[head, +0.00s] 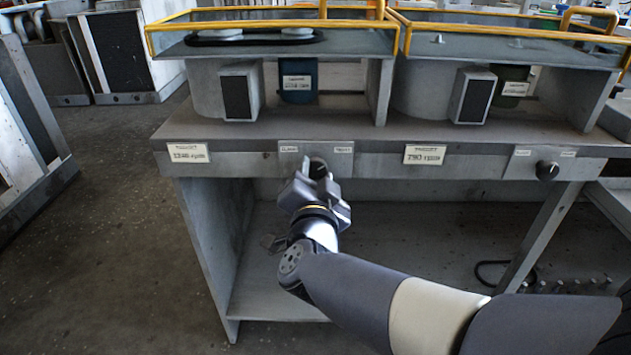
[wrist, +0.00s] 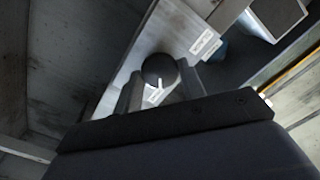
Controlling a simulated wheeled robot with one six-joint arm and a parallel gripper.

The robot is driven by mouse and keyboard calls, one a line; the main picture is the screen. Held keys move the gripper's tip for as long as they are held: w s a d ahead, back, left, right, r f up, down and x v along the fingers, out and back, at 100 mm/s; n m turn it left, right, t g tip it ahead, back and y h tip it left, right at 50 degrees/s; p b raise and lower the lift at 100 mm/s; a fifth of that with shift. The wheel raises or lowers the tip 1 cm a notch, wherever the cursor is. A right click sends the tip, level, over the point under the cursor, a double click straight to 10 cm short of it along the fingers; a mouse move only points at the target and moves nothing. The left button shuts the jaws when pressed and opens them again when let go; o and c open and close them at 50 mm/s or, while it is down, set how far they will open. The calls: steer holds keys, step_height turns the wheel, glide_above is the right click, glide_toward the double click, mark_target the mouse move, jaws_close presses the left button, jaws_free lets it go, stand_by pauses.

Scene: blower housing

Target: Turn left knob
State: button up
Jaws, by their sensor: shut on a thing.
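The left knob (head: 318,168) is a round black knob on the front panel of the blower bench, between two small labels. My gripper (head: 312,178) is at it from the front and partly covers it in the head view. In the wrist view the knob (wrist: 160,70) shows as a dark disc with a pale pointer mark, and the fingers of my gripper (wrist: 160,88) stand on either side of it. My gripper is shut on the knob. The right knob (head: 547,171) is black and sits farther right on the same panel, with nothing touching it.
The bench panel carries a label plate (head: 188,153) at the left and another (head: 425,155) in the middle. Yellow rails (head: 270,25) edge the housings above. An open shelf (head: 400,250) lies below the panel. The floor (head: 110,220) at left is clear.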

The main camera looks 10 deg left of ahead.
steer(key=shift+m, duration=0.6)
steer(key=o, duration=1)
steer(key=shift+c, duration=0.2)
steer(key=shift+s, duration=0.1)
steer(key=p+v, duration=0.2)
steer(key=v, duration=0.8)
steer(key=shift+s, duration=0.3)
